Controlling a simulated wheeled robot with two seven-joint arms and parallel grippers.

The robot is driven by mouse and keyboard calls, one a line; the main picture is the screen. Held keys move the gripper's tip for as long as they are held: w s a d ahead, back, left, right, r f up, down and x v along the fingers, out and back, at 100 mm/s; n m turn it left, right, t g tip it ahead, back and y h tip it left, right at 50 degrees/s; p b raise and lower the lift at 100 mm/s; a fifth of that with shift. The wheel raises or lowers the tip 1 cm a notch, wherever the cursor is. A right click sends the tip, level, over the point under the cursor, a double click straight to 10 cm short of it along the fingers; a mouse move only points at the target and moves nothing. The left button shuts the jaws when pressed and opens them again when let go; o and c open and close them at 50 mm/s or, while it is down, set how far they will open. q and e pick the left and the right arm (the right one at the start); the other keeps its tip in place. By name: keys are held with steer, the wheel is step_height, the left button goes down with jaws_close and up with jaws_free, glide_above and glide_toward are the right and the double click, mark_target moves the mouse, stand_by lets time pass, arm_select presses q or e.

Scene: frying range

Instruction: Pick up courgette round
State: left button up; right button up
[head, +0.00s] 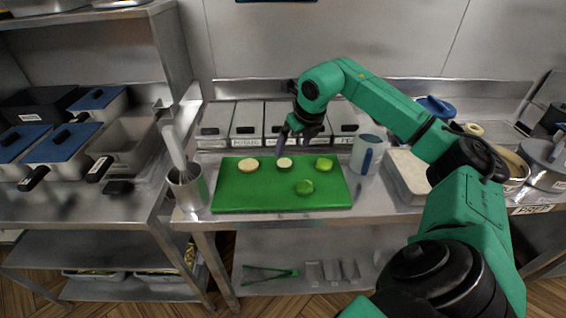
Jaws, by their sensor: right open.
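A green cutting board (235,195) lies on the steel counter with several round slices on it. A pale round with a dark green rim (284,163), which looks like the courgette round, lies near the board's back edge, left of the middle. My right gripper (292,143) points down just behind and above that round. Its dark fingers are apart, with nothing seen between them, and it appears not to touch the round. My left gripper is out of view.
Lidded containers (247,119) line the back. A steel utensil holder (187,188) stands left, a pale jug (367,154) right.

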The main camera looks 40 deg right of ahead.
mark_target(285, 163)
steer(key=p+x, duration=0.3)
steer(key=x, duration=0.5)
steer(key=shift+w+f, duration=0.2)
steer(key=shift+f, duration=0.15)
steer(key=shift+w+f, duration=0.1)
steer(key=shift+f, duration=0.25)
steer(key=shift+r, duration=0.1)
steer(key=c, duration=1.1)
